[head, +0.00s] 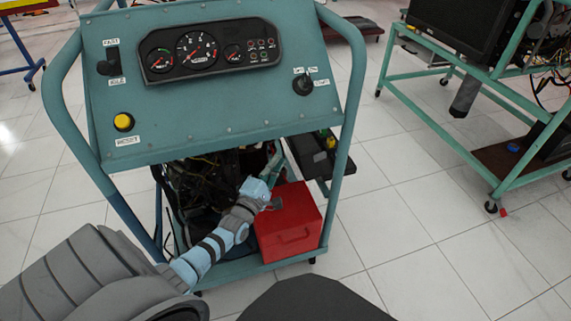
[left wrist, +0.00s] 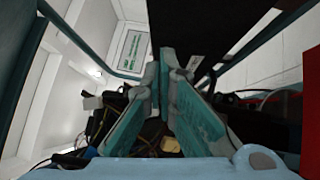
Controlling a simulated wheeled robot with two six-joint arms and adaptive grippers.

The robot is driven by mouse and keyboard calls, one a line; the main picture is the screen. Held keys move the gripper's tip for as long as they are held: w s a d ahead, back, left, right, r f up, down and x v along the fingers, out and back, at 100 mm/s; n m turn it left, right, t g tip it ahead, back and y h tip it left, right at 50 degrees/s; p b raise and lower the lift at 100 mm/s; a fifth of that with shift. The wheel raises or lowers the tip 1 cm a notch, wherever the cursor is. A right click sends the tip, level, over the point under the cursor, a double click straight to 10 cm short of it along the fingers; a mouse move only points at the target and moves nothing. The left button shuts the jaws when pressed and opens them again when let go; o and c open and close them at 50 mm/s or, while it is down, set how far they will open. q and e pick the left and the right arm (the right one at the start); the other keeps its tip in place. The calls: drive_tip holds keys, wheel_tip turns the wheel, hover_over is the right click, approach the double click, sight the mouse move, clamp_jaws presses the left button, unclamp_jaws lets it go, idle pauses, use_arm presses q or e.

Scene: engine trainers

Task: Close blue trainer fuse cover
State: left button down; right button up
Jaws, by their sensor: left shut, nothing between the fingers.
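The blue trainer (head: 215,98) stands in front of me with its gauge panel facing me. A black box with yellow parts inside (head: 322,150) sits at its right side, behind the right post. It looks like the fuse box, but I cannot clearly tell its cover or how far that stands open. My left gripper (head: 275,203) is beside the red box, below the panel and in front of the engine. In the left wrist view its two teal fingers (left wrist: 165,58) meet at the tips, shut and empty. My right gripper is in neither view.
The red box (head: 292,228) stands on the trainer's lower frame, close to my left gripper. Wires and dark engine parts (head: 195,185) fill the space under the panel. Another green trainer frame (head: 435,118) stands at right. White tiled floor (head: 400,225) is clear between them.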

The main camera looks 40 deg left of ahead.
sight(294, 147)
use_arm(q)
drive_tip(key=shift+w+d+r, duration=0.2)
drive_tip(key=shift+w+d, duration=0.35)
drive_tip(key=shift+w, duration=0.1)
drive_tip(key=shift+w+d+r, duration=0.15)
drive_tip(key=shift+w+d, duration=0.35)
drive_tip(key=shift+w, duration=0.1)
